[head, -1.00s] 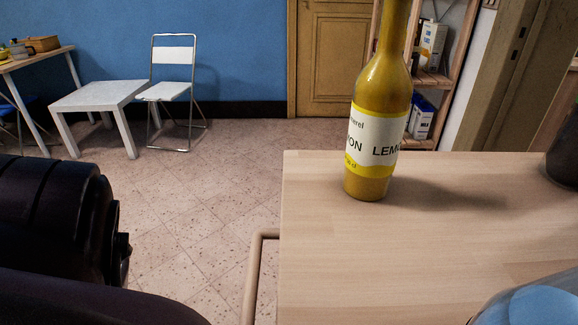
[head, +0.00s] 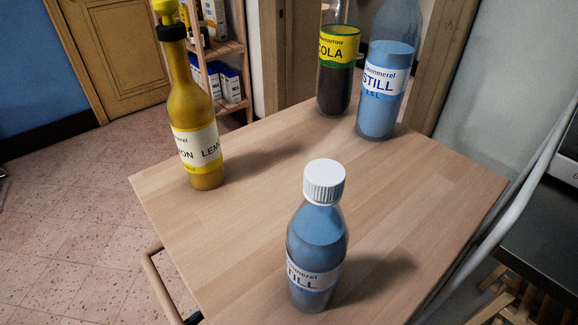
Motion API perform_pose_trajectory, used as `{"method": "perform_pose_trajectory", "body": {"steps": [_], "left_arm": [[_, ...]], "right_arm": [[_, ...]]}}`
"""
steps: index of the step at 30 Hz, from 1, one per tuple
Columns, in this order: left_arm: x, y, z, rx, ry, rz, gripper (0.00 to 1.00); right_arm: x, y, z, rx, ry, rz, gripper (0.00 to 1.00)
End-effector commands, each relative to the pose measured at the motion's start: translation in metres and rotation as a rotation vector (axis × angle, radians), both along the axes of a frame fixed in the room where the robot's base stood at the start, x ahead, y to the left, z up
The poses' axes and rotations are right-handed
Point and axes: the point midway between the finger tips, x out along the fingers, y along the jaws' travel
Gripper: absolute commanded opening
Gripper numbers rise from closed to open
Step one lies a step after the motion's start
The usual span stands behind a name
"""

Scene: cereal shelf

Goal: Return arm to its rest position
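No gripper of mine shows in the head view now, so I cannot see how either one stands. A wooden table (head: 240,220) fills the middle of the view. On it stand a yellow lemon bottle (head: 198,120) at the left corner, a dark cola bottle (head: 336,80) at the back, a blue still-water bottle (head: 380,100) beside the cola, and another still-water bottle with a white cap (head: 316,250) at the front. All the bottles are upright.
A wooden shelf (head: 222,48) with boxes stands behind, near a yellow door (head: 115,50). A dark counter (head: 550,225) is at the right, beyond a pale curved rail. Tiled floor (head: 70,230) lies open at the left.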

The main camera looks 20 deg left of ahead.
Motion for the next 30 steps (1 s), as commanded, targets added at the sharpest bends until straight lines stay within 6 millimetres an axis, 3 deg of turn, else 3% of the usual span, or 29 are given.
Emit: {"method": "perform_pose_trajectory", "body": {"steps": [1,8,12,18,24,30], "left_arm": [[0.004,-0.003,0.03,0.006,-0.011,0.011,0.74],[-0.026,-0.015,0.118,0.052,0.081,0.079,0.74],[-0.055,-0.019,0.172,0.075,0.158,0.135,0.74],[-0.099,-0.019,0.231,0.098,0.272,0.212,0.74],[-0.123,-0.017,0.254,0.112,0.341,0.249,0.74],[-0.127,-0.017,0.253,0.115,0.355,0.253,0.74]], "right_arm": [[0.006,-0.002,0.017,0.0,-0.03,-0.006,0.43],[0.008,-0.005,0.049,0.013,-0.033,-0.031,0.43],[0.005,-0.002,0.063,0.032,0.006,-0.039,0.43],[-0.007,0.007,0.071,0.061,0.093,-0.037,0.43],[-0.016,0.012,0.069,0.073,0.149,-0.034,0.43],[-0.018,0.013,0.065,0.074,0.16,-0.035,0.43]]}}
